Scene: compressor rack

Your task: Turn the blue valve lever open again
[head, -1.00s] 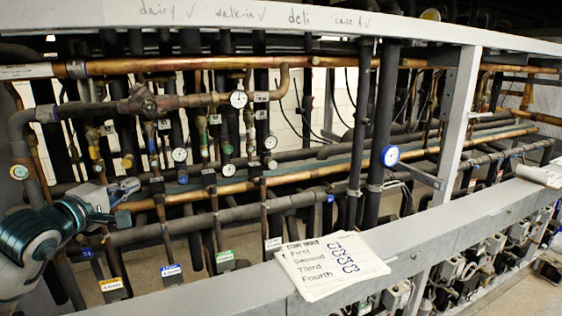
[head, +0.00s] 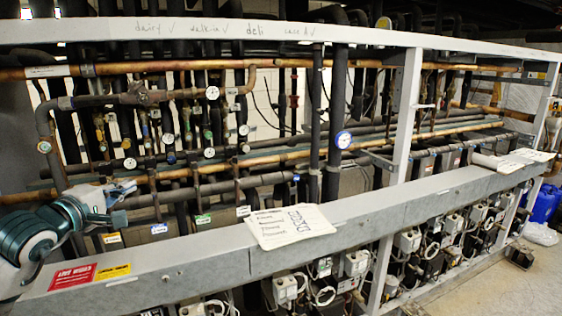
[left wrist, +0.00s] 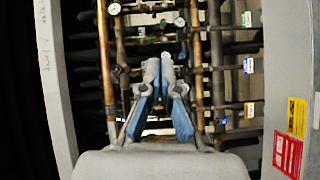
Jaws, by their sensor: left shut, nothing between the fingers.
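My left gripper (head: 128,188) comes in from the left in front of the pipes at the rack's left end. In the left wrist view its fingers (left wrist: 160,62) with blue inner sides meet at the tips, shut and empty, pointing into the pipework. I cannot clearly pick out the blue valve lever. A small blue round part (head: 171,158) shows on a pipe above and right of the gripper; I cannot tell whether it belongs to the valve. My right gripper is out of view.
A grey beam (head: 385,208) runs across the front, carrying a paper list (head: 290,226) and red and yellow stickers. A white post (head: 405,115) stands right of centre. Copper and dark pipes crowd behind. Bare floor shows at lower right.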

